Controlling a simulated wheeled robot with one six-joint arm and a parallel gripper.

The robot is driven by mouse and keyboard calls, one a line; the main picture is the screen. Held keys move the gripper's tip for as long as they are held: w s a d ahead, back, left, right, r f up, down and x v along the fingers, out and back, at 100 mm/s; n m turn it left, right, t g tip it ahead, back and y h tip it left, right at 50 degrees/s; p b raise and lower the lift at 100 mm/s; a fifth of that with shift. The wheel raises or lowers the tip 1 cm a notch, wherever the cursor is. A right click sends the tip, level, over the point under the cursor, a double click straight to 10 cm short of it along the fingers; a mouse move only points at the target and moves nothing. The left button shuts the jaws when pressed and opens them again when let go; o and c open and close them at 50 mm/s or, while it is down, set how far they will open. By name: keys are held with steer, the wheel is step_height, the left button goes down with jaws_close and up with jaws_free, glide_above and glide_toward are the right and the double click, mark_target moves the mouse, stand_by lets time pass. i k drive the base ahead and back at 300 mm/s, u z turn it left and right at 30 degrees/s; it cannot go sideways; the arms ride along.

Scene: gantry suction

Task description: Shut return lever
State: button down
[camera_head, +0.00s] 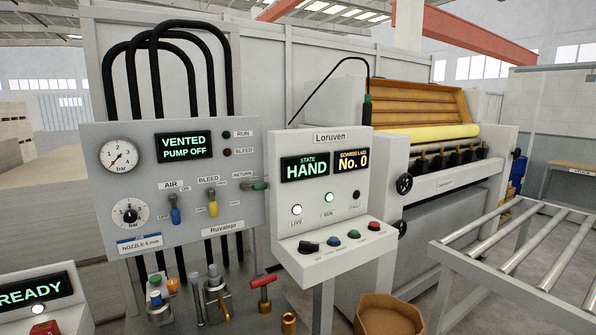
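The return lever (256,186) has a green grip and sits at the right edge of the grey Ruvalejo panel (180,240), just below the RETURN label (242,175). Its grip lies roughly level and points to the right, towards the Loruven console. The blue air lever (174,214) and the yellow bleed lever (212,208) on the same panel both hang down. The panel's screen (184,146) reads VENTED, PUMP OFF. My gripper is not in view.
The Loruven console (330,190) stands close right of the return lever; its screens read HAND and No. 0. Valves and a red T-handle (263,282) stand below the panel. Black hoses (158,60) loop above. A roller conveyor (530,255) is at right, a brown bin (388,312) at bottom.

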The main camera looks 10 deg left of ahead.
mark_target(261, 186)
steer(key=u, duration=0.05)
steer(key=i, duration=0.9)
steer(key=u, duration=0.9)
steer(key=i, duration=0.4)
steer(key=u, duration=0.3)
